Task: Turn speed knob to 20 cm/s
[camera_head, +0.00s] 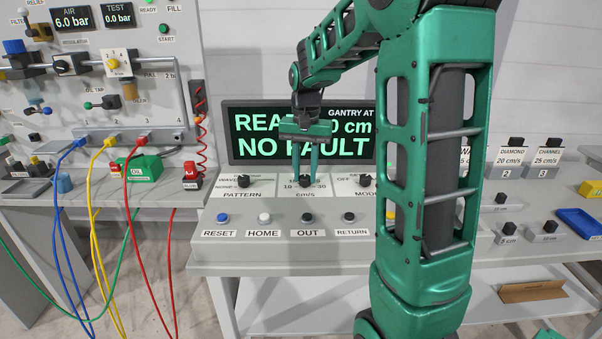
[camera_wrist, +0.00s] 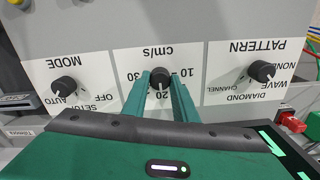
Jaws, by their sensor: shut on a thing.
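The speed knob is black and sits in the middle panel marked cm/s. It shows in the head view (camera_head: 305,182) and the wrist view (camera_wrist: 160,77). My gripper (camera_head: 305,176) reaches down from above, with one green finger on each side of the knob. In the wrist view, my gripper (camera_wrist: 160,82) is shut on the knob. The scale reads 10, 20 and 30, upside down there. The knob's white pointer mark appears to face the 20, though it is small and partly between the fingers.
The mode knob (camera_wrist: 64,87) and pattern knob (camera_wrist: 262,71) flank the speed knob. In front are the reset button (camera_head: 223,218), home button (camera_head: 264,218), out button (camera_head: 308,217) and return button (camera_head: 349,217). A display (camera_head: 250,147) stands behind, partly covered by my arm.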

